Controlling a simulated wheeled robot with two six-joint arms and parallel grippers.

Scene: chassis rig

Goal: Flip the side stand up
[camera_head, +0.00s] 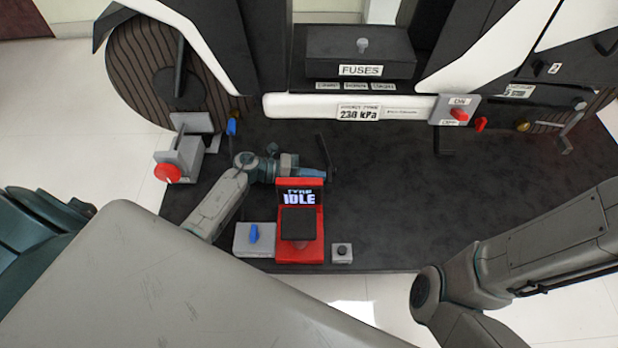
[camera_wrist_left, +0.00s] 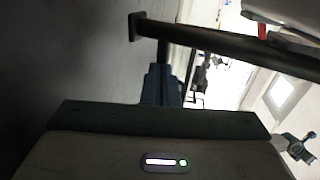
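The side stand (camera_head: 322,152) appears to be the thin dark bar hanging in front of the white sill, near the middle of the head view. In the left wrist view a dark bar (camera_wrist_left: 225,43) with a square end plate crosses the upper part. My left gripper (camera_head: 326,173) is at the lower end of the stand, reaching in from the left. Its fingers (camera_wrist_left: 162,84) look closed together just below the bar in the left wrist view. Whether they touch the bar is unclear. My right gripper is outside the views; only the right arm's links show.
A red tyre device (camera_head: 300,252) reading IDLE stands in front of my left gripper, beside a grey box with a blue knob (camera_head: 254,234). Another dark leg (camera_head: 441,138) hangs to the right.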

